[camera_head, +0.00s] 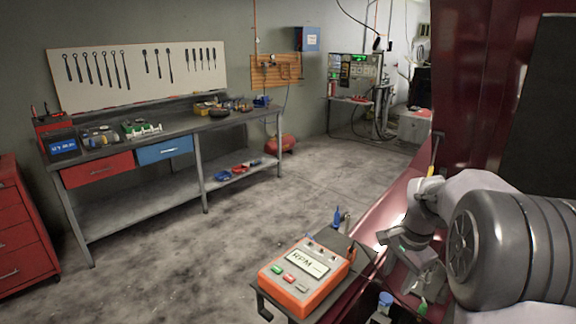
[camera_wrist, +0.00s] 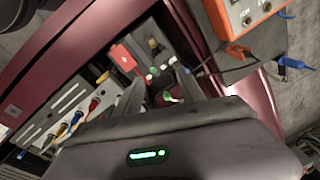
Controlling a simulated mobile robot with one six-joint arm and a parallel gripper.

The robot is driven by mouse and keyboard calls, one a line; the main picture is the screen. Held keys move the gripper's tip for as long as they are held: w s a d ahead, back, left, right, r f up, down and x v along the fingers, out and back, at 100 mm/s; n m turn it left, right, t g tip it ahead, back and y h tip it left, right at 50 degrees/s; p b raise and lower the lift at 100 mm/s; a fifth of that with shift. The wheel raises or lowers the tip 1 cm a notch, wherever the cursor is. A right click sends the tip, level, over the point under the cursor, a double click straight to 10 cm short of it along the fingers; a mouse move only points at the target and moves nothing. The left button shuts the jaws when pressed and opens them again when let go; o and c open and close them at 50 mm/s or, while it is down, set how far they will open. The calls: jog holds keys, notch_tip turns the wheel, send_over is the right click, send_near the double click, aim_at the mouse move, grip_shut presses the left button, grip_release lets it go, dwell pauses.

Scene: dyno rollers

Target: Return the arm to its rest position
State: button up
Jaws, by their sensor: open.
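My arm (camera_head: 432,210) is folded low at the right of the head view, beside the dark red machine. My gripper (camera_wrist: 160,82) points down toward a panel in the wrist view, its two grey fingers apart with nothing visible held between them. In the head view the gripper is partly hidden by my arm. Beyond the fingers is a panel with coloured plugs (camera_wrist: 93,104), a red piece (camera_wrist: 122,57) and small green lights. Whether the fingers touch anything there cannot be told.
An orange RPM box (camera_head: 305,275) sits on a bracket close to my arm, with a blue-handled item (camera_head: 337,217) beside it. A dark red machine column (camera_head: 465,90) stands at the right. A workbench (camera_head: 190,140) is at the back left. The floor between is clear.

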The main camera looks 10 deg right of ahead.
jog(key=s+a+r+n+t, duration=0.3)
jog(key=s+a+r+n, duration=0.2)
jog(key=s+a+r, duration=0.75)
jog(key=s+a+f+n+y, duration=0.1)
jog(key=s+a+n, duration=0.1)
jog(key=s+a, duration=0.2)
jog(key=s+a+f+n+t+y, duration=0.1)
jog(key=s+a+f+n, duration=0.1)
jog(key=s+a, duration=0.3)
jog(key=s, duration=0.4)
jog(key=shift+s+a+n+b, duration=0.3)
jog(key=shift+s, duration=0.1)
